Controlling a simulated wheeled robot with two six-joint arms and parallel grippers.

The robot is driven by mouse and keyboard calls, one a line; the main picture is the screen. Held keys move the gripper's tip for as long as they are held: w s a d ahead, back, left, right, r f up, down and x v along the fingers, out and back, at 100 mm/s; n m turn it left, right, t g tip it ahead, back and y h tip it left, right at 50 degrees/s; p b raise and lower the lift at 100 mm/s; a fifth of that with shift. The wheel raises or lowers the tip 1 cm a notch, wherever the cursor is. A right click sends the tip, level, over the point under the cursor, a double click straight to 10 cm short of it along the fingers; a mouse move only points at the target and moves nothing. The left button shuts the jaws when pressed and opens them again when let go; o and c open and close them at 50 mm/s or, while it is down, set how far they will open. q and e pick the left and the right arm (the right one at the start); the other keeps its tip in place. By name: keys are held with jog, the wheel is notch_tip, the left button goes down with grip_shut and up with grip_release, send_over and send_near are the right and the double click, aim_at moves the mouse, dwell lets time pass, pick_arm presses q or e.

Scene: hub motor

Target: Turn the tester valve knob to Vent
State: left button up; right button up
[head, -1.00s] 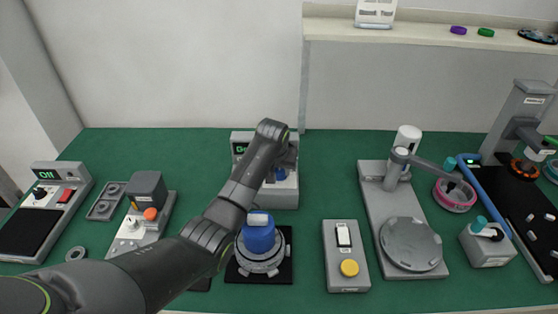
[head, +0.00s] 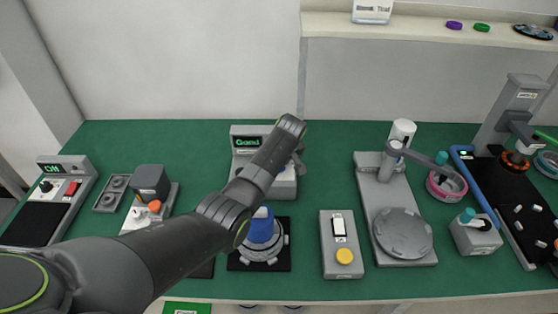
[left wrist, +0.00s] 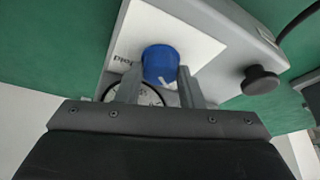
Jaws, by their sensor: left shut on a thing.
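The tester (head: 284,186) is a grey box with a lit green display (head: 248,142) at the back middle of the mat. My left arm reaches across it and hides much of its front in the head view. In the left wrist view the blue valve knob (left wrist: 160,62) has a white pointer mark and sits on a white panel (left wrist: 190,40) with the word "Hold" partly readable. My left gripper (left wrist: 157,82) has its two fingers on either side of the knob and is shut on it. A round gauge (left wrist: 138,96) is partly hidden behind the fingers. My right gripper is not in view.
A dark knob (left wrist: 260,80) sticks out beside the panel. A blue-topped part (head: 262,226) stands on a black pad under my arm. A grey switch box (head: 338,262) and a round-plate fixture (head: 403,236) stand to the right.

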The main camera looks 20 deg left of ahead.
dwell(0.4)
pick_arm(q)
jog(key=o, duration=1)
jog(key=shift+s+d+r, duration=0.15)
jog(key=shift+r, duration=0.45)
jog(key=b+v, duration=0.1)
jog(key=v, duration=1.5)
jog(key=shift+s, duration=0.1)
